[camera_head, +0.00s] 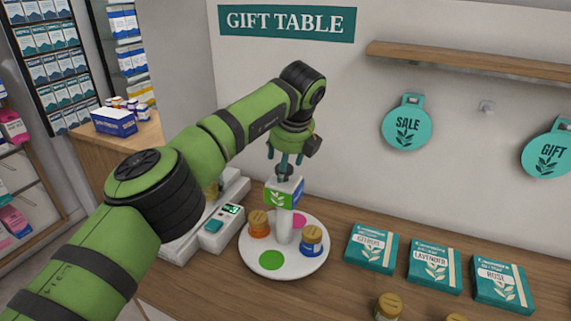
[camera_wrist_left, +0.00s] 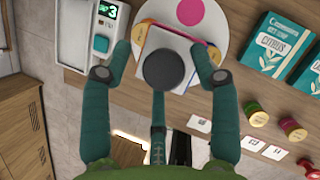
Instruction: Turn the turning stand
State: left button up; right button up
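The turning stand is a white round plate (camera_head: 297,265) with a centre post. A box-shaped sign with a green leaf face (camera_head: 279,199) and a dark knob (camera_head: 283,172) tops the post. An orange jar (camera_head: 258,224) and a blue jar (camera_head: 312,240) stand on the plate, which has green and pink spots. My left gripper (camera_head: 285,158) points down just above the knob. In the left wrist view its fingers are spread, with the knob (camera_wrist_left: 165,69) between them and gaps at both sides. Contact cannot be told. My right gripper is not in view.
A white scale (camera_head: 215,228) with a lit display stands close left of the stand. Citrus (camera_head: 370,249), lavender (camera_head: 434,265) and rose (camera_head: 501,287) boxes lie to the right. Jars (camera_head: 388,305) stand at the counter's front. The wall is behind, with a shelf (camera_head: 470,60).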

pick_arm(q)
jog(key=shift+f, duration=0.2)
jog(key=v, duration=1.2)
